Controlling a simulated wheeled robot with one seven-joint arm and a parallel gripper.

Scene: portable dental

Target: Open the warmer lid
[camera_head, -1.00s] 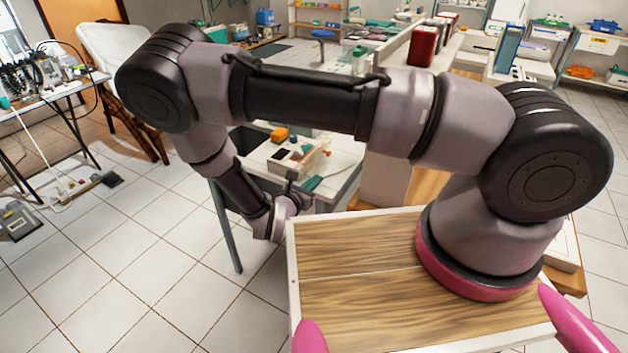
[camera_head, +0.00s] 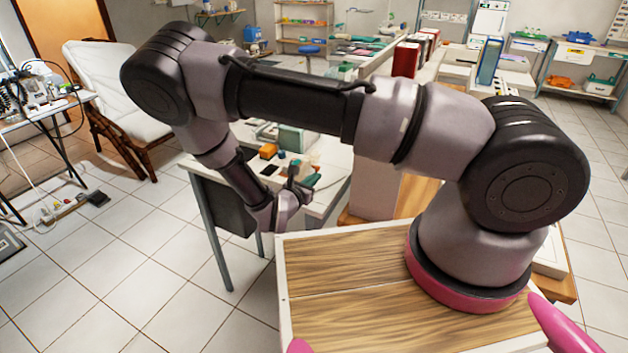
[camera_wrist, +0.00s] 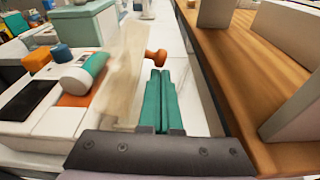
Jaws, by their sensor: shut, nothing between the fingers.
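My gripper (camera_wrist: 160,75) has two teal fingers pressed together with nothing between them. In the wrist view its tips are just below an orange-brown knob (camera_wrist: 157,57); I cannot tell whether they touch it. A pale, see-through-looking panel (camera_wrist: 118,70) stands tilted to the left of the knob. I cannot tell for sure whether the panel and knob are the warmer lid and its handle. In the head view my gripper (camera_head: 303,184) is small, over the near right part of a white table (camera_head: 215,175), and the knob is not clear there.
In the wrist view a grey-green box (camera_wrist: 82,24), a teal-and-white cylinder (camera_wrist: 83,74), an orange item (camera_wrist: 36,61) and a black flat device (camera_wrist: 27,100) stand at left. A wooden surface (camera_wrist: 225,75) with pale blocks lies at right.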

